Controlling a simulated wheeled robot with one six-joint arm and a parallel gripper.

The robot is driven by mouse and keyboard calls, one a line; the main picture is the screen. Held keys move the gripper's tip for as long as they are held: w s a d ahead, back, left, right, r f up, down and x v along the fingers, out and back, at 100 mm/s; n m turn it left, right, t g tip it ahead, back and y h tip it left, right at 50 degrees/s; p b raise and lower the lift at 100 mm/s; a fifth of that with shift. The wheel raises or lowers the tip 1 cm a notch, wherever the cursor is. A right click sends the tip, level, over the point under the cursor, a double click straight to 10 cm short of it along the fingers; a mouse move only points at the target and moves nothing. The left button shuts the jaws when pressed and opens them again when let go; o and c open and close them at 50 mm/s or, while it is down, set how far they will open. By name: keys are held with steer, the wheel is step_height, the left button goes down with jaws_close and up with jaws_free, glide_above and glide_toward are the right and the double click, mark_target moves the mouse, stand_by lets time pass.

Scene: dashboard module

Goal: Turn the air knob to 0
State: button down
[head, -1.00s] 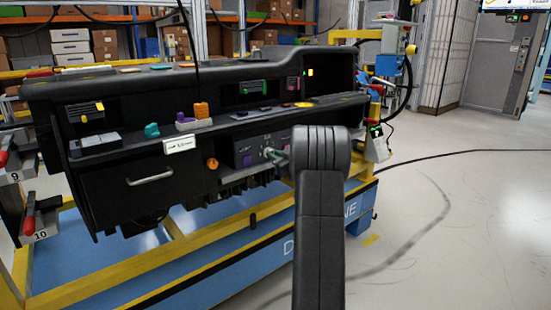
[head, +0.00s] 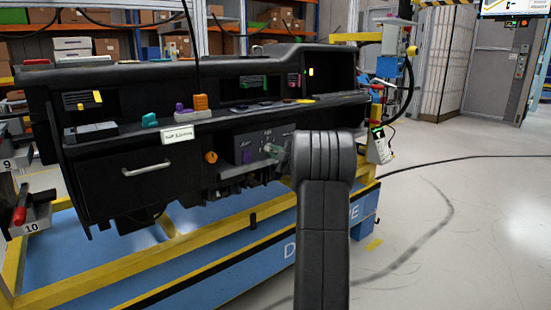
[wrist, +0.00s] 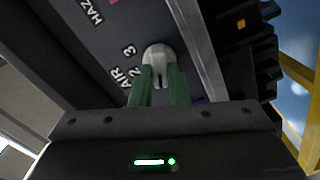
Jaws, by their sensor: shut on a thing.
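The air knob (wrist: 157,54) is a white rounded knob on the dark panel in the wrist view, beside the printed words AIR, 2 and 3. My gripper (wrist: 158,75) has its two green fingers on either side of the knob, shut on it. The knob's pointer and exact setting are hard to read. In the head view my gripper (head: 273,150) reaches the small control panel (head: 255,140) in the dashboard's lower middle. My dark arm covers the panel's right part, and the knob cannot be made out there.
The black dashboard (head: 120,187) sits on a yellow and blue stand. An orange knob (head: 211,157) and a purple button (head: 246,157) are left of my gripper. A drawer with a handle (head: 147,168) is further left. The floor at right is clear apart from a cable.

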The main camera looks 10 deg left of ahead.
steer(key=shift+f+n+b, duration=0.15)
steer(key=shift+n+b, duration=1.25)
steer(key=shift+n, duration=0.8)
steer(key=c, duration=1.4)
jaws_free()
steer(key=shift+d, duration=0.1)
steer(key=p+v, duration=0.2)
steer(key=v, duration=1.1)
steer(key=shift+s+d+p, duration=0.2)
steer(key=shift+s+p, duration=0.1)
steer(key=shift+w+a, duration=0.1)
